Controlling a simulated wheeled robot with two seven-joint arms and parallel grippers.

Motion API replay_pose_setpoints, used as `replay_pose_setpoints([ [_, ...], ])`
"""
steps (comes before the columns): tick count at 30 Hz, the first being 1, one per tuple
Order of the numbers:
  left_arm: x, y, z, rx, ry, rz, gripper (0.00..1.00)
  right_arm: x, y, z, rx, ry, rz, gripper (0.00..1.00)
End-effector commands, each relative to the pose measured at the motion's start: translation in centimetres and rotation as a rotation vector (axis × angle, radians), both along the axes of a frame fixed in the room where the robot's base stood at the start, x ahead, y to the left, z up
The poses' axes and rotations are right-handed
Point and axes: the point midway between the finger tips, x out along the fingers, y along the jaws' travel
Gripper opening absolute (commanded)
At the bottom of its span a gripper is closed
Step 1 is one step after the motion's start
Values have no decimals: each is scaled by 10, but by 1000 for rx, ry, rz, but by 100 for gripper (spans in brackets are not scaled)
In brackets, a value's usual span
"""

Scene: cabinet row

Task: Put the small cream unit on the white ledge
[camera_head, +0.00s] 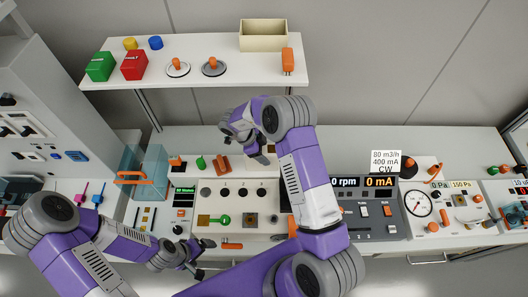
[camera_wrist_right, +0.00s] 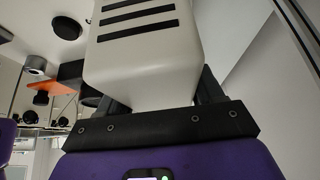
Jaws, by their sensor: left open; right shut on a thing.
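The small cream unit (camera_wrist_right: 140,60), a pale box with dark slots on its face, is held between the fingers of my right gripper (camera_wrist_right: 158,97) in the right wrist view. In the head view my right gripper (camera_head: 248,142) is over the back of the counter, below and in front of the ledge. I cannot make out the unit there. The white ledge (camera_head: 240,72) runs along the back wall at the upper left. My left gripper (camera_head: 188,262) is open, low at the counter's front edge.
The ledge carries green (camera_head: 100,66) and red (camera_head: 134,64) blocks, round orange-knobbed pieces, a cream open bin (camera_head: 263,38) and an orange piece (camera_head: 287,61). Its front middle is bare. Instrument panels and a clear blue box (camera_head: 150,165) stand on the counter.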

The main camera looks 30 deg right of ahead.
Motion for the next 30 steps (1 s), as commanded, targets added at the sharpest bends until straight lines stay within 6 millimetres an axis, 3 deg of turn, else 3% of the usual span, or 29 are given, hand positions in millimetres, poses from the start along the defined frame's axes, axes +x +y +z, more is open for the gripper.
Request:
replay_pose_setpoints([
  [11, 0, 0, 0, 0, 0, 0, 92, 1, 0, -4, -1, -2, -1, 11],
  [12, 0, 0, 0, 0, 0, 0, 92, 0, 0, -5, -1, -2, -1, 72],
  [16, 0, 0, 0, 0, 0, 0, 92, 0, 0, -4, -1, -2, -1, 92],
  [25, 0, 0, 0, 0, 0, 0, 92, 0, 0, -3, -1, -2, -1, 92],
  [30, 0, 0, -1, 0, 0, 0, 92, 5, 8, 13, 1, -5, -1, 92],
])
